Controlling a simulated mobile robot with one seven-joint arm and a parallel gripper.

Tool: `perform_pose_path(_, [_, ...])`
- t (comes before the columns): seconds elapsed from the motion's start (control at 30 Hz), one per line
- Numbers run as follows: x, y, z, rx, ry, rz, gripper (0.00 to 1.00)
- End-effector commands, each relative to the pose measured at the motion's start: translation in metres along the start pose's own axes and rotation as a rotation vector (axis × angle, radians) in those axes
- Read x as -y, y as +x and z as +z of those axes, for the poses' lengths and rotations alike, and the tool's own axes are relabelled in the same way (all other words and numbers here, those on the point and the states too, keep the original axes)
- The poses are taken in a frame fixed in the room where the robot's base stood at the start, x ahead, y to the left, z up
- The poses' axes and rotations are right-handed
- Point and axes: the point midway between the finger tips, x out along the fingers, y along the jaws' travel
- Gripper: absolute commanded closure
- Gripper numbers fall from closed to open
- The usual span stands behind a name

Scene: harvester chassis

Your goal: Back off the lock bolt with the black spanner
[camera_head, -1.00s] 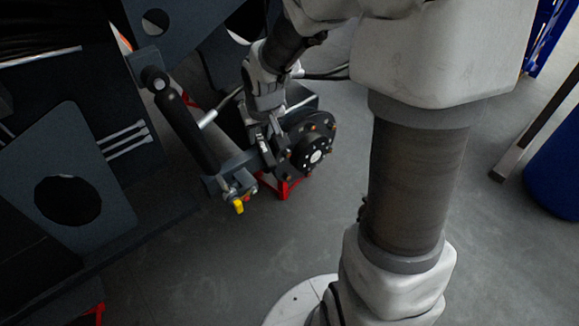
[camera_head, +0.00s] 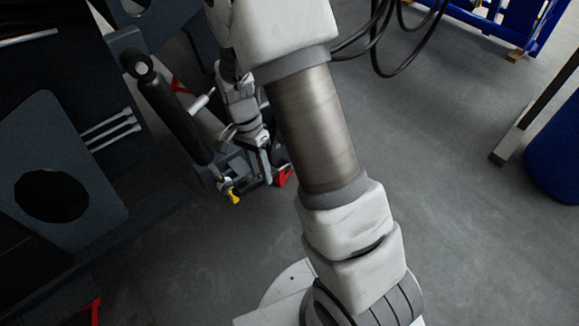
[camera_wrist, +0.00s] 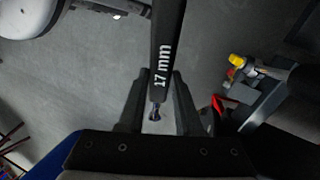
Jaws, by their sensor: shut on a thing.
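The black spanner (camera_wrist: 167,45), marked "17 mm", runs down from the top edge of the wrist view. Its narrow near end lies between the two fingers. My gripper (camera_wrist: 160,78) is shut on it. The spanner's far end is outside the wrist view. In the head view my gripper (camera_head: 264,163) hangs beside the dark bracket with the yellow-tipped fitting, and the spanner is too small to make out there. I cannot pick out the lock bolt in either view.
The yellow fitting (camera_head: 234,196) and a red stand (camera_head: 283,177) are close to my gripper. The fitting also shows at right in the wrist view (camera_wrist: 237,60). A black cylinder (camera_head: 175,115) slopes down to the bracket. Grey floor (camera_head: 460,200) is open to the right.

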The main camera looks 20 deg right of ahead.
Motion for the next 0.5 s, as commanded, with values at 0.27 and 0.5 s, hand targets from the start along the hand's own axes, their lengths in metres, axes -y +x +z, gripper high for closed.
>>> perform_pose_path(0.27, [0.019,0.029,0.005,0.507,0.545,0.014,1.0])
perform_pose_path(0.5, [0.041,0.041,-0.009,0.911,0.912,-0.131,1.0])
